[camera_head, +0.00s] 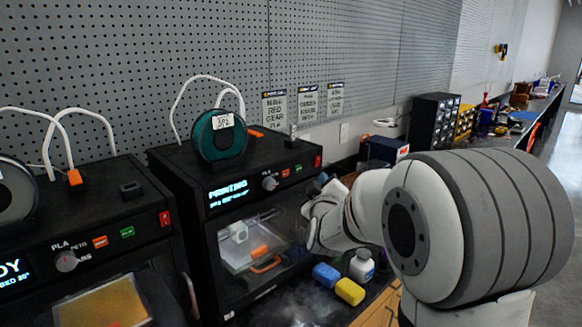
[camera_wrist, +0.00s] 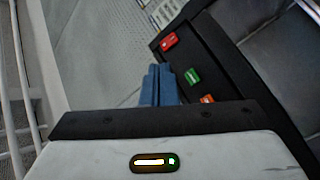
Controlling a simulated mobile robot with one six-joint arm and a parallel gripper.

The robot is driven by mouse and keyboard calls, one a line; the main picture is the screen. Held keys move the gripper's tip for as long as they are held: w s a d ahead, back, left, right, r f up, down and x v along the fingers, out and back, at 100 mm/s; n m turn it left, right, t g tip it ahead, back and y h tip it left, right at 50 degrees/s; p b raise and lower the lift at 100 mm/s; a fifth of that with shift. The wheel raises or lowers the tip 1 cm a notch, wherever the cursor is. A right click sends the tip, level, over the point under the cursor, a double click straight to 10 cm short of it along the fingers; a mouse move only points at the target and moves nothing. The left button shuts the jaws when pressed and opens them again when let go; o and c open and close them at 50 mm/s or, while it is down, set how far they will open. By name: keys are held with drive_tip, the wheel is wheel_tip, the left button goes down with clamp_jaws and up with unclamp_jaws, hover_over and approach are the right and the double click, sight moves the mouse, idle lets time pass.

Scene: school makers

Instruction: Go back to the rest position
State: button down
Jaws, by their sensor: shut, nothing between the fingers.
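My gripper (camera_wrist: 160,84) shows in the wrist view as two blue fingers pressed together with nothing between them. They point toward the front panel of the right 3D printer (camera_head: 200,180), near its red switch (camera_wrist: 168,41) and green button (camera_wrist: 193,76). I cannot tell whether they touch the panel; they look apart from the buttons. In the head view my white arm reaches in from the right, its end just in front of the printer's right side. That printer's display reads PRINTING, and an orange part (camera_head: 262,254) shows behind its door.
A second printer (camera_head: 110,220) stands at the left. A blue block (camera_head: 326,274), a yellow block (camera_head: 349,291) and a white bottle (camera_head: 362,265) stand on the bench below my arm. A black drawer cabinet (camera_head: 432,122) stands farther back. A grey pegboard wall (camera_head: 330,45) runs behind.

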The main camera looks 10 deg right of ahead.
drive_tip(key=s+f+m+g+y, duration=0.1)
drive_tip(key=s+f+g, duration=0.3)
drive_tip(key=s, duration=0.7)
drive_tip(key=s+f+m+g+y, duration=0.1)
drive_tip(key=s+f+m+g, duration=0.3)
drive_tip(key=s, duration=0.8)
drive_tip(key=s+a+f+m+g+y, duration=0.1)
drive_tip(key=s+f+m+g, duration=0.1)
drive_tip(key=s+f+g, duration=0.2)
drive_tip(key=s+g, duration=0.3)
drive_tip(key=s, duration=0.4)
drive_tip(key=shift+s+f+m+g, duration=0.2)
drive_tip(key=shift+s+m+g, duration=0.2)
